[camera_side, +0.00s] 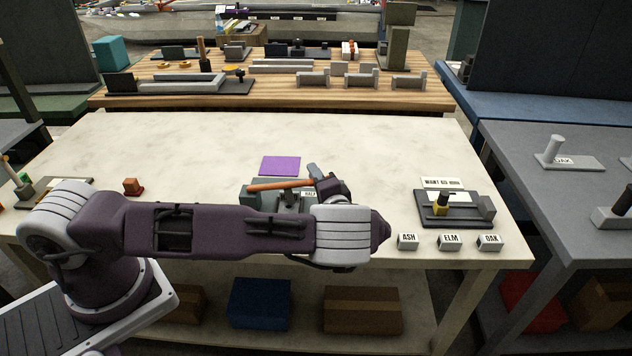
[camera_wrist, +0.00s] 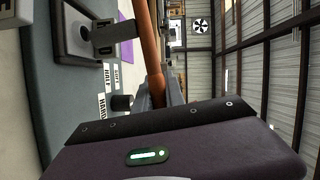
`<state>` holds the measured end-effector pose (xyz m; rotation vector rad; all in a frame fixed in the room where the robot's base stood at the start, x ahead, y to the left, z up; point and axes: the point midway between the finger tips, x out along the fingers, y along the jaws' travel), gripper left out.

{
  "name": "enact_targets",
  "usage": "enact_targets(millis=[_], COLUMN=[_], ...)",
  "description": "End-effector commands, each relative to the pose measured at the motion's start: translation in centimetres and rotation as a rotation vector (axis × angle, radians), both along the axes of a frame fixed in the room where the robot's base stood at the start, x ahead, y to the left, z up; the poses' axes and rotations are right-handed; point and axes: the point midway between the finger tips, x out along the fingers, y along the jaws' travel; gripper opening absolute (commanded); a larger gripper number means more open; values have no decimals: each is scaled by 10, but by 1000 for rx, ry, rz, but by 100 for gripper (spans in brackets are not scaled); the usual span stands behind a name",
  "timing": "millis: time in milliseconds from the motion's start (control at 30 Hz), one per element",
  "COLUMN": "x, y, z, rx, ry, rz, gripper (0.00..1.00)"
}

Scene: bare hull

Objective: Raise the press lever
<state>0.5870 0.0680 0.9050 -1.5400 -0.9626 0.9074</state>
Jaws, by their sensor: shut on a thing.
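The press lever (camera_side: 281,186) is an orange-brown bar, lying nearly level above the grey press (camera_side: 252,198) in the side view. In the wrist view the lever (camera_wrist: 151,50) runs from the top edge down to my gripper. The press (camera_wrist: 68,90) shows there at the left, with a dark bracket beside the lever and white labels. My gripper (camera_wrist: 162,95) is shut on the lever near its right end. In the side view my gripper (camera_side: 316,178) is partly hidden by my wrist, and my arm covers the press's lower front.
A purple square (camera_side: 281,165) lies behind the press on the pale table (camera_side: 380,150). Blocks labelled ASH (camera_side: 408,242), ELM (camera_side: 451,242) and OAK (camera_side: 489,242) stand at the front right, near a dark fixture (camera_side: 440,221). A small orange-brown block (camera_side: 132,186) is at left.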

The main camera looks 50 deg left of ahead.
Motion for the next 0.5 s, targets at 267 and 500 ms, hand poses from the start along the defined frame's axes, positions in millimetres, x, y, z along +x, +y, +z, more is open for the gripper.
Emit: enact_targets(millis=[267, 500], x=[-10, -24], y=[9, 22], z=[39, 70], rx=[-178, -339], ry=[-178, -341], rz=[5, 4], gripper=[0, 0])
